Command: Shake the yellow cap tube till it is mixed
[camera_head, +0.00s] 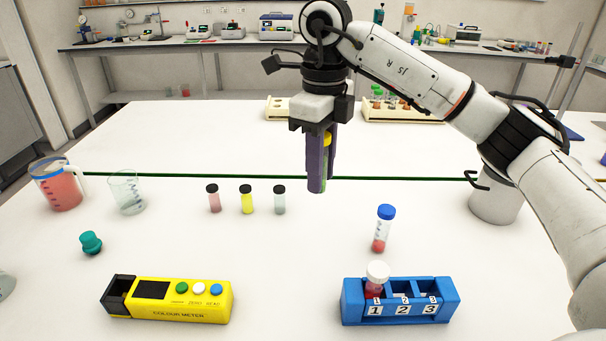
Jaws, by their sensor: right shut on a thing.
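My right gripper (321,182) points down above the middle of the white table. It is shut on a tube with a yellow cap (327,139). The yellow cap shows beside the purple fingers, and most of the tube is hidden by them. I cannot tell how its contents look. The tube appears roughly upright and clear of the table. My left gripper is not in view.
A blue rack (449,301) numbered 1, 2, 3 holds a white-capped tube (377,275) in slot 1. A blue-capped tube (383,230) stands behind it. Three small vials (247,200), a yellow colour meter (190,300), a red-filled jug (60,188) and a beaker (127,193) stand left.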

